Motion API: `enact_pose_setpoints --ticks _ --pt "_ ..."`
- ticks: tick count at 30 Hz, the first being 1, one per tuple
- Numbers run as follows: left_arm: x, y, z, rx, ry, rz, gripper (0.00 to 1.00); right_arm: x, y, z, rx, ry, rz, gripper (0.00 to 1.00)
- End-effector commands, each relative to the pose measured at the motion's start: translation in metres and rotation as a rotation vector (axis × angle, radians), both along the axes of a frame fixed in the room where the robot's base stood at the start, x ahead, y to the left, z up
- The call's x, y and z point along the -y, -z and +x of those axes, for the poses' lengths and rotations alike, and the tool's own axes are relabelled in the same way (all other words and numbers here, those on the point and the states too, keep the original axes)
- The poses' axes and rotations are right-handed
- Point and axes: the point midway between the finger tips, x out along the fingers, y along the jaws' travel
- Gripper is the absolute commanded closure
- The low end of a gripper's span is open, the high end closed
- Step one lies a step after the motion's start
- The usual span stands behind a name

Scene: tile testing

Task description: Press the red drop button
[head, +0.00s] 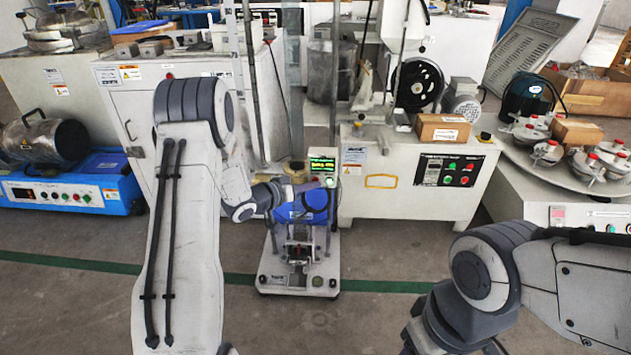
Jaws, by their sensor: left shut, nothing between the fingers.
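The drop tester is a narrow upright machine with a white base plate (297,277) on the floor. A small control box with a lit green display (322,166) is fixed on its right side. My left gripper (314,185) is shut and empty, with its tips at the lower part of this control box. I cannot tell whether the tips touch it. The red drop button is not clearly visible; the gripper covers the area below the display. My right arm comes in at the lower right, and its gripper is out of view.
A white machine with a panel of red and green buttons (449,171) stands to the right, with a cardboard box (442,129) on top. A white cabinet (130,78) and a blue-based machine (75,188) stand to the left. The floor in front of the tester is clear.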

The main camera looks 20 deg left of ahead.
Motion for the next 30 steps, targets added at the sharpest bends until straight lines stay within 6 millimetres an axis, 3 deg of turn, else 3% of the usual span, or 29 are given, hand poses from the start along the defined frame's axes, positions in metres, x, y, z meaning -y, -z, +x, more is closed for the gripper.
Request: enact_pose_setpoints --ticks 30 --pt "-0.0008 -0.0007 0.0036 0.0 0.0 -0.001 1.0 0.0 -0.006 0.0 0.0 0.0 0.0 0.5"
